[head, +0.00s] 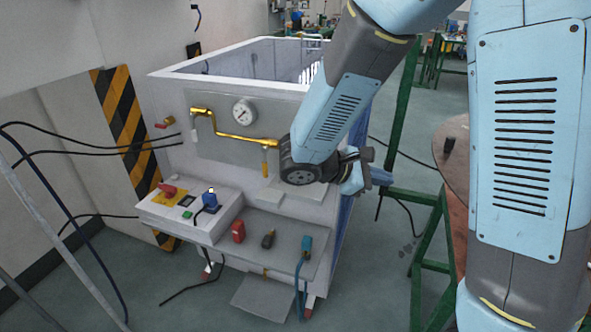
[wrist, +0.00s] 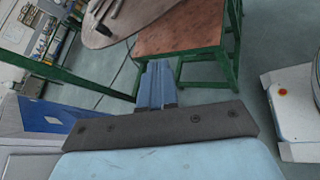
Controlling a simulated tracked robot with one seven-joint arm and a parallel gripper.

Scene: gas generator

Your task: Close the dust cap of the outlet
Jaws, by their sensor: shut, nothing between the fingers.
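The gas generator is a white cabinet (head: 262,225) in the head view. A blue outlet (head: 210,200) sits on its left control box. It looks like the outlet with a dust cap, but the cap's position is too small to tell. Red (head: 238,231), black (head: 268,239) and teal (head: 307,244) fittings are on the lower ledge to its right. My gripper (head: 381,177) is shut and empty beside the cabinet's right edge, pointing right, away from the outlet. Its blue fingers also show together in the wrist view (wrist: 157,82). The outlet is not in the wrist view.
A brass pipe (head: 235,139) and gauge (head: 244,112) stick out above the control box. A red switch (head: 168,189) is left of the outlet. Green-framed tables (head: 428,268) stand to the right. Black cables hang at left. Space before the control box looks mostly clear.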

